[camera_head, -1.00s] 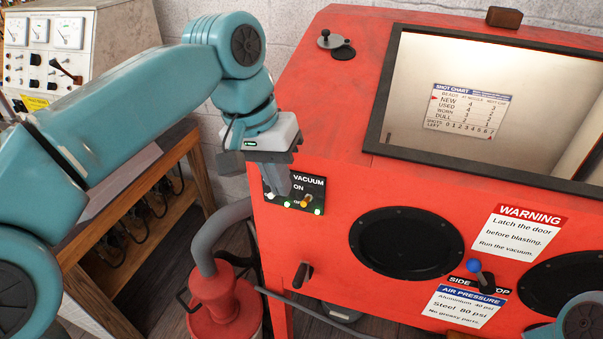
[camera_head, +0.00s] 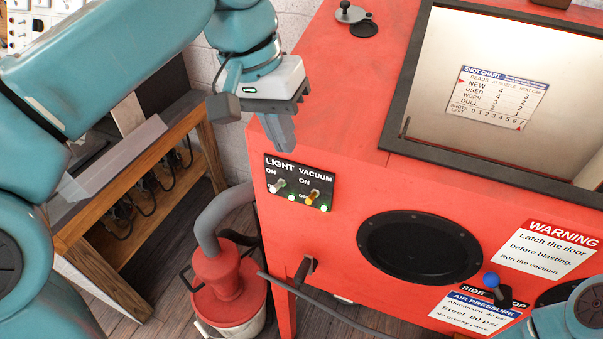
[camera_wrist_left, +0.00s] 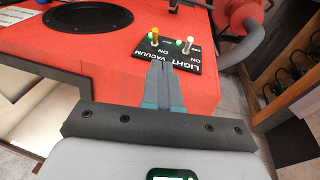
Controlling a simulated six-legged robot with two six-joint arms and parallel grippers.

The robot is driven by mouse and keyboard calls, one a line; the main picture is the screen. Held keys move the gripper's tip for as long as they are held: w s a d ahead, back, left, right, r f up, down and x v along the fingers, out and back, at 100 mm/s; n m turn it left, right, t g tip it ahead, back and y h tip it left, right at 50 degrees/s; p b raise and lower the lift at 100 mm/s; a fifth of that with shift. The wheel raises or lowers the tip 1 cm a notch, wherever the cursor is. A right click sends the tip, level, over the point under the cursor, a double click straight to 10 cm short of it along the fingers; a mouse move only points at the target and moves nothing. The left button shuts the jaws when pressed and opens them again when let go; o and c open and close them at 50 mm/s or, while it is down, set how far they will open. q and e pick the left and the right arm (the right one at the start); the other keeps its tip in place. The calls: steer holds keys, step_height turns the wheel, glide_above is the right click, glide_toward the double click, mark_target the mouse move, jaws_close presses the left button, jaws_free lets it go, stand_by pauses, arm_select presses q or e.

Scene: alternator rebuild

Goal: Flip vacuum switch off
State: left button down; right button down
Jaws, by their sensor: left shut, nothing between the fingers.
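The black switch panel (camera_head: 270,168) is on the front of the red cabinet, labelled LIGHT and VACUUM. The vacuum switch (camera_head: 313,194) has a yellow-orange lever on the right half, with a green lamp beside it. I cannot tell its position for sure. It also shows in the left wrist view (camera_wrist_left: 154,33), upside down. The light switch (camera_head: 278,185) has a pale lever on the left half. My left gripper (camera_head: 283,146) is shut and empty, just above the panel and apart from both levers. In the left wrist view its closed fingers (camera_wrist_left: 160,66) point at the panel. My right gripper is out of view.
The red blasting cabinet (camera_head: 350,170) has a window on top and a round black glove port (camera_head: 418,247). A blue-knobbed lever (camera_head: 492,282) stands at right. A red vacuum canister (camera_head: 228,290) with a grey hose is below the panel. A wooden bench (camera_head: 205,140) is at left.

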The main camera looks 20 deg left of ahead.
arm_select(q)
glide_toward(312, 197)
steer(key=x, duration=0.5)
steer(key=shift+w+a+b, duration=0.25)
steer(key=shift+a+b, duration=0.05)
steer(key=shift+b, duration=0.05)
steer(key=shift+s+a+f, duration=0.1)
steer(key=shift+f, duration=0.35)
steer(key=shift+d+f, duration=0.1)
steer(key=shift+d, duration=0.1)
steer(key=shift+a, duration=0.1)
